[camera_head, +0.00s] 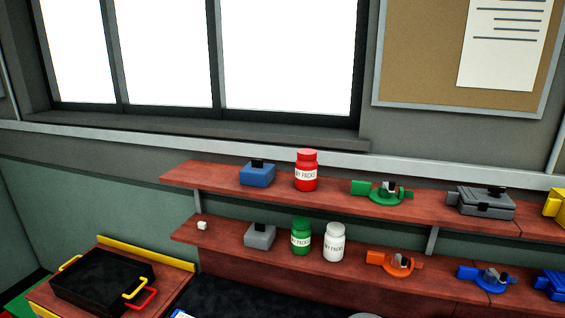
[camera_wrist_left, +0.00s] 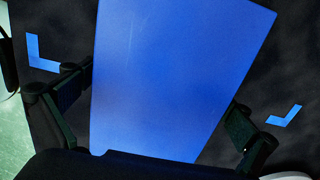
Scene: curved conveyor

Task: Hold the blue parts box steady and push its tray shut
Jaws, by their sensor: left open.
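A large plain blue surface, which looks like the blue parts box (camera_wrist_left: 175,75), fills the middle of the left wrist view and runs past its top edge. My left gripper (camera_wrist_left: 160,98) is open, with one dark finger on each side of the blue surface. I cannot tell whether the fingers touch it. The tray of the box cannot be made out. Neither gripper shows in the head view, and my right gripper is in no view.
Blue corner marks (camera_wrist_left: 285,116) lie on the dark mat around the box. Two red-brown shelves (camera_head: 335,198) hold a small blue box (camera_head: 257,176), jars and other parts.

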